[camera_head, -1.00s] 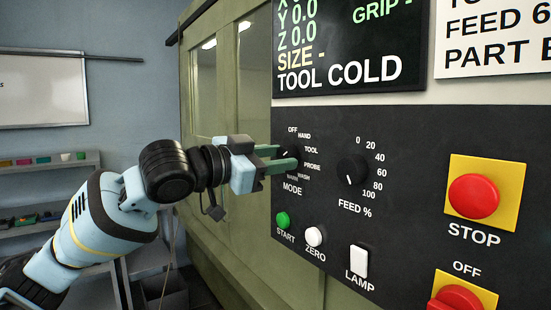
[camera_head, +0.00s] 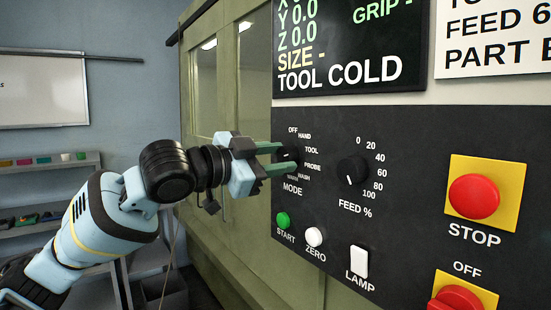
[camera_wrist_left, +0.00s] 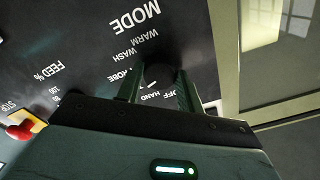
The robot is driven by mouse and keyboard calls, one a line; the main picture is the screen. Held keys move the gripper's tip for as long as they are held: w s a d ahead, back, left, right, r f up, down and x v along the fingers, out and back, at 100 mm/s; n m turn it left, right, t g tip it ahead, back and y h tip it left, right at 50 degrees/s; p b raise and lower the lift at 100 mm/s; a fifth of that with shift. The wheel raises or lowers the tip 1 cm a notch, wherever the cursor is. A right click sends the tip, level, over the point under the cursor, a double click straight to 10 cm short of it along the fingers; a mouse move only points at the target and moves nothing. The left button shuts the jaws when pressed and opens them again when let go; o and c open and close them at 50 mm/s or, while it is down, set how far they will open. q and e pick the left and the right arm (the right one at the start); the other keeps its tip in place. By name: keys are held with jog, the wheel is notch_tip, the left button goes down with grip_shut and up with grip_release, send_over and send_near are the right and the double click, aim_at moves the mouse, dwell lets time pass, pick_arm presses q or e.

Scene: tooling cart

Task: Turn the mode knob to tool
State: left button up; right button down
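The mode knob (camera_head: 291,154) is a round black knob on the dark control panel, ringed by the labels OFF, HAND, TOOL, PROBE, WASH and WARM. It also shows in the left wrist view (camera_wrist_left: 160,73), between the two green fingers. My left gripper (camera_head: 284,158) reaches in from the left, with one finger on each side of the knob, and appears shut on it. The fingers partly hide the knob and some label ticks. My right gripper is not in view.
The feed knob (camera_head: 351,170) is just right of the mode knob. Below are the green START button (camera_head: 283,219), white ZERO button (camera_head: 314,236) and LAMP switch (camera_head: 359,261). A red STOP button (camera_head: 474,196) is at the right. The display (camera_head: 350,45) reads TOOL COLD.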

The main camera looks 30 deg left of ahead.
pick_arm(q)
jog(key=o, duration=0.4)
jog(key=shift+s+a, duration=0.1)
jog(key=shift+b+v, duration=0.4)
jog(key=shift+v, duration=3.35)
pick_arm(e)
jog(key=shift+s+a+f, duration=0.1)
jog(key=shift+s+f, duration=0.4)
pick_arm(q)
jog(key=shift+f, duration=0.1)
